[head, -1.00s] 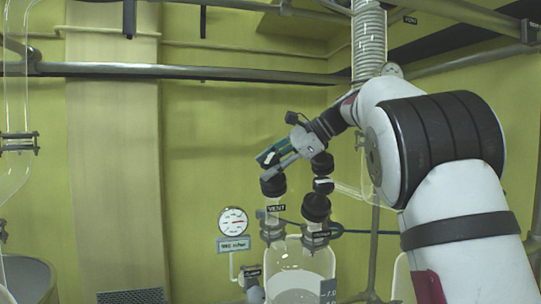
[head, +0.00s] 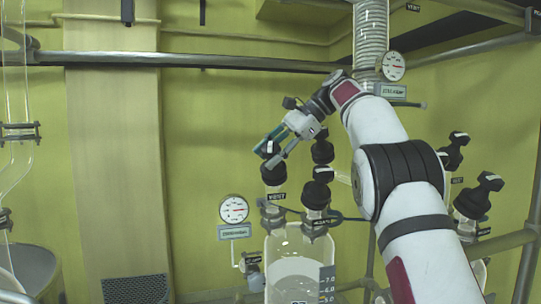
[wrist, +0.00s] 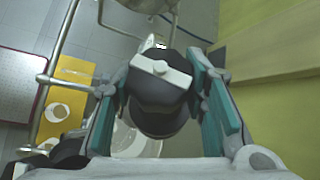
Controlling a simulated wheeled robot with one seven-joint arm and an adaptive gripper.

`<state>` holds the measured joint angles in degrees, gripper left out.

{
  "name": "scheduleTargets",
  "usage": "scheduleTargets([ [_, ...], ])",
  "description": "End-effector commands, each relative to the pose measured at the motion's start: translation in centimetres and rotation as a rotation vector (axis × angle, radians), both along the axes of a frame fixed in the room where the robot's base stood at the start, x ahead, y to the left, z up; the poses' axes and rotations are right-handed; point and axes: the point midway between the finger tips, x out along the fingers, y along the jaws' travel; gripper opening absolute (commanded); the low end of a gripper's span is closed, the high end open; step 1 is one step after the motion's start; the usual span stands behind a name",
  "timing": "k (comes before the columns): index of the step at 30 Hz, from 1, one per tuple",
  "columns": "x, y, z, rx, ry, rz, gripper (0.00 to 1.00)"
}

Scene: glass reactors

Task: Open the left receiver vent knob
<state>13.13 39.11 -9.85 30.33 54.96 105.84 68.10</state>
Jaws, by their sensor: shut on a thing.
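The left receiver vent knob (head: 272,172) is a black cap with a light bar on top, above a VENT label (head: 276,197) on the glass receiver (head: 291,258). My gripper (head: 273,157) reaches down to it from the upper right, its fingers at the top of the knob. In the wrist view the knob (wrist: 160,82) sits between the two teal finger pads of my gripper (wrist: 160,105). The gripper is shut on the knob. The exact contact on the far side is hidden.
Another black knob (head: 317,190) stands close to the right on the same receiver. A pressure gauge (head: 234,209) is at the left. More black knobs (head: 472,197) stand at the right behind my arm. A metal rail (head: 200,69) crosses above.

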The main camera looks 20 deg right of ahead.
Motion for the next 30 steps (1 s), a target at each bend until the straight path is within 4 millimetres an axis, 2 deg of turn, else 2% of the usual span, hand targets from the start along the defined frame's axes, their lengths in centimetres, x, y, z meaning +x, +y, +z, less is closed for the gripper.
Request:
scheduleTargets([
  [25,-0.04,0.18,-0.16,-0.016,0.015,0.039,0.12],
  [26,-0.04,0.17,-0.17,-0.016,0.015,0.039,0.42],
  [28,-0.04,0.18,-0.15,-0.016,0.015,0.039,0.58],
  [30,-0.04,0.16,-0.13,-0.016,0.014,0.038,0.61],
])
